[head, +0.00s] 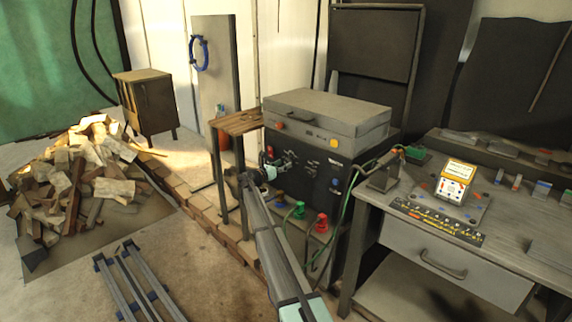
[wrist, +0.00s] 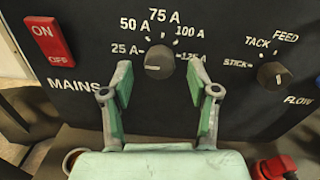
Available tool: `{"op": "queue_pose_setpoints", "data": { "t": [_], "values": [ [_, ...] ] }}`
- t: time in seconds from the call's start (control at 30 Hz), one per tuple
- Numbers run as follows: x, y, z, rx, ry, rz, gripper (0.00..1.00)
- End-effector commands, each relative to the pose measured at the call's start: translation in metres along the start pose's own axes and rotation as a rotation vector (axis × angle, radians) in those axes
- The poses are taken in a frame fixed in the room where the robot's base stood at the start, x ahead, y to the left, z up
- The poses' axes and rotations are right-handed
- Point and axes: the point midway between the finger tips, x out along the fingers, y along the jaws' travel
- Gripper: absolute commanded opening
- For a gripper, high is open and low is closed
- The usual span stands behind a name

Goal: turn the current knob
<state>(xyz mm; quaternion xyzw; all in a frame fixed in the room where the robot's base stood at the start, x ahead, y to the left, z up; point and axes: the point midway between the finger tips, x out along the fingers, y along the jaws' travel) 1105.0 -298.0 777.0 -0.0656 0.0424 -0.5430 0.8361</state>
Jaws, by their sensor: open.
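The current knob (wrist: 159,62) is a round dark grey knob on the black front panel of the welding machine (head: 318,112). Labels from 25 A to 125 A arc around it. A pale mark shows on the knob's lower left, towards the 25 A side. My gripper (wrist: 161,84) is open, with its green-padded fingers on either side of the knob and a gap to it on both sides. Whether the fingertips reach the panel's depth is unclear. In the head view my gripper (head: 275,166) is at the panel's left part, and the knob cannot be made out there.
A red mains switch (wrist: 46,42) sits left of the knob, and a second knob (wrist: 273,75) sits right. A red connector (wrist: 275,168) is at the lower right. A small wooden table (head: 238,122) stands left of the machine, and a workbench (head: 455,262) stands right.

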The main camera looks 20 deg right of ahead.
Motion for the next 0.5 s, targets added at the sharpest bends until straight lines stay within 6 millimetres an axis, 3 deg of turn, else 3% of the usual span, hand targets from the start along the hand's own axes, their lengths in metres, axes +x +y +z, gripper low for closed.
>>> {"op": "queue_pose_setpoints", "data": {
  "t": [0.2, 0.5],
  "values": [
    [0.021, 0.001, 0.000, 0.000, 0.000, 0.000, 0.60],
    [0.026, 0.000, 0.000, 0.000, 0.000, 0.000, 0.60]
  ]
}}
